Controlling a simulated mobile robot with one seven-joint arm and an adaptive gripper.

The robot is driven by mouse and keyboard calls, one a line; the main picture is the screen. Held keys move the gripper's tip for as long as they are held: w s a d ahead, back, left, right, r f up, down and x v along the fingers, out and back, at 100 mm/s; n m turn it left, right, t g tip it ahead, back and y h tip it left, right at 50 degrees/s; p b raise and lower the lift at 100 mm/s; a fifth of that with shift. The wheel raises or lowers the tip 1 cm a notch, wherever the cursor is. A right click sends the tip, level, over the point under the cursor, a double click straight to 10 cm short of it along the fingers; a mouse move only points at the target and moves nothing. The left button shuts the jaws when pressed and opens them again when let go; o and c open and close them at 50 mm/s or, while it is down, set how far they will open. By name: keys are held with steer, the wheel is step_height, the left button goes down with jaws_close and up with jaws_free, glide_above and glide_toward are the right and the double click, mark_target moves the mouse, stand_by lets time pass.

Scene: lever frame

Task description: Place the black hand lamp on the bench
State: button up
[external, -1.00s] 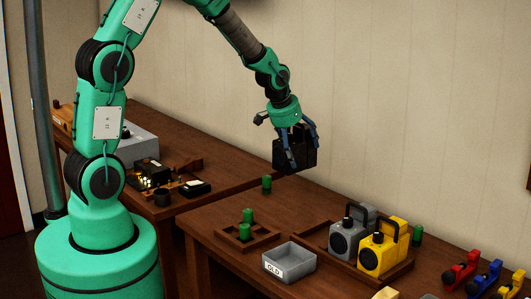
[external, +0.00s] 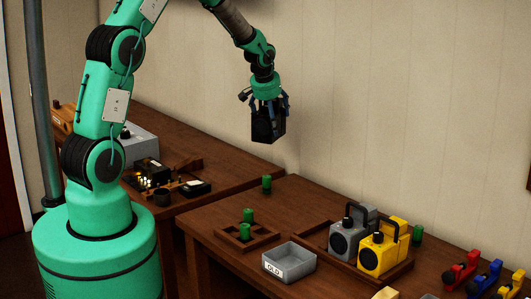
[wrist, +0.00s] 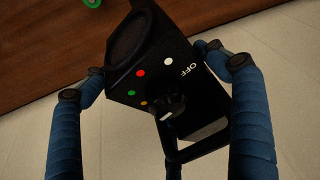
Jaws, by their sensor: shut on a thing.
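The black hand lamp (external: 266,129) hangs in my gripper (external: 270,118), in the air in front of the wall and above the gap region between the two wooden surfaces. In the wrist view the lamp (wrist: 150,65) shows a round dark lens, a knob, coloured dots and an OFF label. The blue-padded fingers of my gripper (wrist: 155,75) are on either side of it. Two brown wooden work surfaces are in view, one at the left back (external: 225,172) and one at the right front (external: 210,210); I cannot tell which is called the bench.
On the right surface stand green cylinders (external: 266,183), a small wooden tray (external: 262,241), a grey bin marked OLD (external: 289,264), and grey (external: 343,241) and yellow lamps (external: 378,254). The left surface holds a grey box (external: 139,146) and small dark items; its right end looks clear.

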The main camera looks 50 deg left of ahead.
steer(key=s+a+n+g+y+p, duration=0.1)
steer(key=s+a+n+p, duration=0.15)
steer(key=a, duration=1.15)
steer(key=s+a+n+g+y+p, duration=0.15)
steer(key=a+n, duration=0.25)
steer(key=a, duration=1.1)
steer(key=s+a+n+p, duration=0.2)
steer(key=a+n+p, duration=0.15)
steer(key=a, duration=1.05)
steer(key=s+a+f+n+g+p, duration=0.1)
steer(key=s+a+n, duration=0.1)
steer(key=s+a, duration=0.3)
steer(key=s+a+n+g, duration=0.1)
steer(key=s+a, duration=0.2)
steer(key=a, duration=0.4)
steer(key=shift+t, duration=0.25)
steer(key=shift+w+f, duration=0.15)
steer(key=shift+f, duration=1.15)
steer(key=shift+w+f, duration=0.15)
steer(key=shift+f, duration=1.1)
step_height(320, 180, down, 6)
steer(key=p, duration=0.1)
steer(key=shift+f, duration=0.15)
steer(key=shift+f, duration=1.85)
